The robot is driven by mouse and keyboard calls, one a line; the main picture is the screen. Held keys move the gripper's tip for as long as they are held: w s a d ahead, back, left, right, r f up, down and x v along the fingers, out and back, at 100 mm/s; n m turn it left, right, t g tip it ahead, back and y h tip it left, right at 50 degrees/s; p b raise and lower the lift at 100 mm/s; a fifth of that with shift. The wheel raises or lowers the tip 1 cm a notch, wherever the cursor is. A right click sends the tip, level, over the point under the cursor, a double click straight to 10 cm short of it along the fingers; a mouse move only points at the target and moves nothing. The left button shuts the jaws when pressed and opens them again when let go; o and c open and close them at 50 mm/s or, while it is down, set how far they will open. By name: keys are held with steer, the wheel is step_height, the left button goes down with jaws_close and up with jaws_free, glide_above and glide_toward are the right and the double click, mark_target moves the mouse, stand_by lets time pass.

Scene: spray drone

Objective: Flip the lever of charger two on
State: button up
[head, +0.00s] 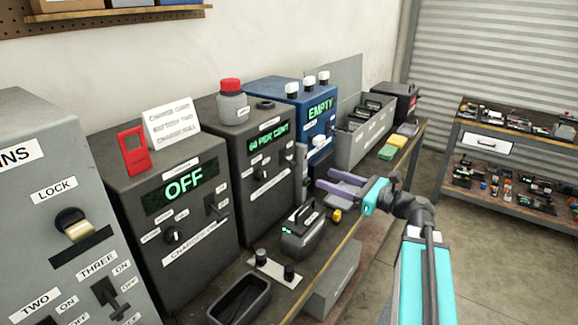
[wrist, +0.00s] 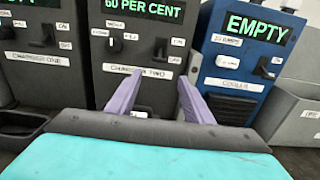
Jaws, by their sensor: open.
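Charger two (head: 268,185) is the dark box whose green display reads "60 PER CENT"; its label shows in the wrist view (wrist: 140,72). Its black lever (wrist: 160,47) is right of the round knob (wrist: 115,45), between two small labels. I cannot tell for sure which way the lever is set. My gripper (head: 325,178) has purple fingers and is open and empty. In the wrist view its spread fingertips (wrist: 160,77) point at the charger's front, just below the lever and apart from it. In the head view the lever is hard to make out.
Charger one (head: 175,220), reading "OFF", stands left, and the blue cooler (head: 275,92), reading "EMPTY", stands right. A battery (head: 303,236), a black tray (head: 238,300) and a plate with black knobs (head: 268,266) crowd the bench front. The floor (head: 470,260) is clear.

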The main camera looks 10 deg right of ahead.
mark_target(292, 164)
steer(key=shift+p+x, duration=0.95)
steer(key=shift+x, duration=6.1)
steer(key=shift+s+a+f, duration=0.1)
steer(key=shift+s, duration=0.05)
steer(key=shift+c, duration=0.2)
steer(key=c, duration=1)
